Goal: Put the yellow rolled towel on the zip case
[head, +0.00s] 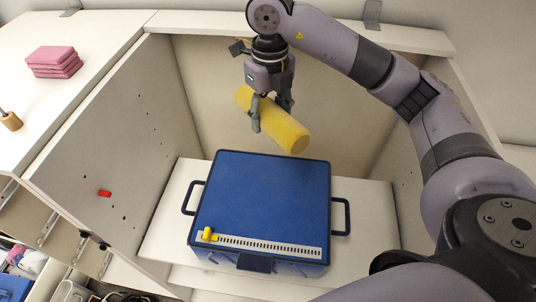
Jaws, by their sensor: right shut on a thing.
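The yellow rolled towel (283,128) is a thick cylinder, tilted down to the right. My right gripper (269,112) is shut on it near its middle and holds it up above the far edge of the blue case. The zip case (262,185) is a blue box with a flat lid, dark edges and a dark handle on each side. It sits on the pale shelf inside an open cabinet. The towel appears apart from the lid. My left gripper is not in view.
A white perforated strip (262,245) with a small yellow piece (208,234) lies along the lid's near edge. The rest of the lid is clear. The cabinet's left wall (105,150) stands close by. Folded pink cloths (54,61) lie on the left top.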

